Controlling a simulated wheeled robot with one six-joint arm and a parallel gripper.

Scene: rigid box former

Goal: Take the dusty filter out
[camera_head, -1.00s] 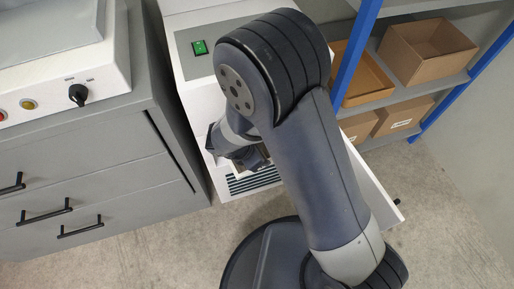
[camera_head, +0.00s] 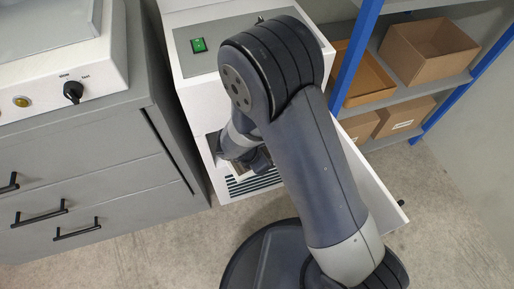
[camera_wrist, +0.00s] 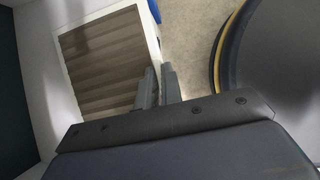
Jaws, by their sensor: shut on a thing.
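The dusty filter (camera_wrist: 105,62) fills the upper left of the wrist view. It is a pleated brown-grey panel in a pale frame. My gripper (camera_wrist: 160,75) is shut on the frame's right edge. How far the filter sits inside the opening is hidden.
The machine's white door (camera_head: 373,190) stands open to the right. A grey drawer cabinet (camera_head: 85,160) is close on the left. A blue-post shelf with cardboard boxes (camera_head: 428,50) stands at right.

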